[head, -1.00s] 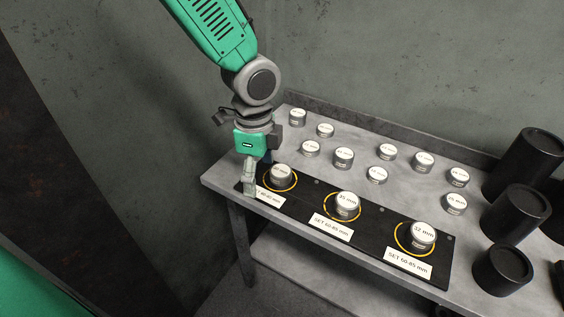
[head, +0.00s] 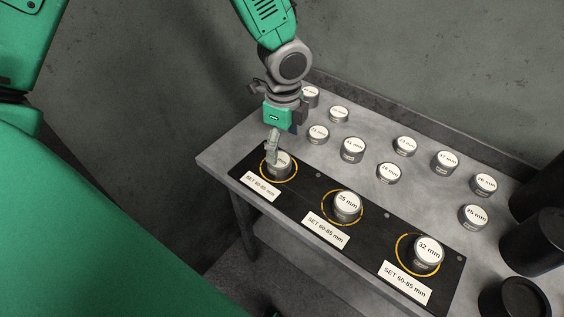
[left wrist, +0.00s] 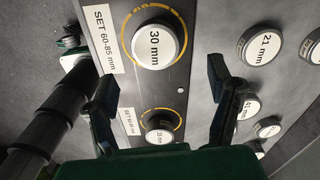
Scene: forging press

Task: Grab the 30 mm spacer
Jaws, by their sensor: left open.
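The 30 mm spacer (left wrist: 156,45) is a short silver cylinder with a white labelled top. It stands upright in a yellow ring on the black mat, at the top of the left wrist view. In the head view it is the leftmost spacer on the mat (head: 280,168), partly covered by my finger, its label unreadable there. My left gripper (head: 280,143) is open above this spacer. In the left wrist view the open fingers (left wrist: 163,78) are wide apart and empty, with the spacer ahead of the tips and between them sideways. My right gripper is not in view.
The 35 mm (head: 347,205) and 32 mm (head: 428,251) spacers stand in other rings on the black mat (head: 378,229). Several loose spacers, including a 25 mm one (head: 474,216), stand behind on the grey table (head: 235,148). Black cylinders (head: 533,243) stand at the right. A wall is behind.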

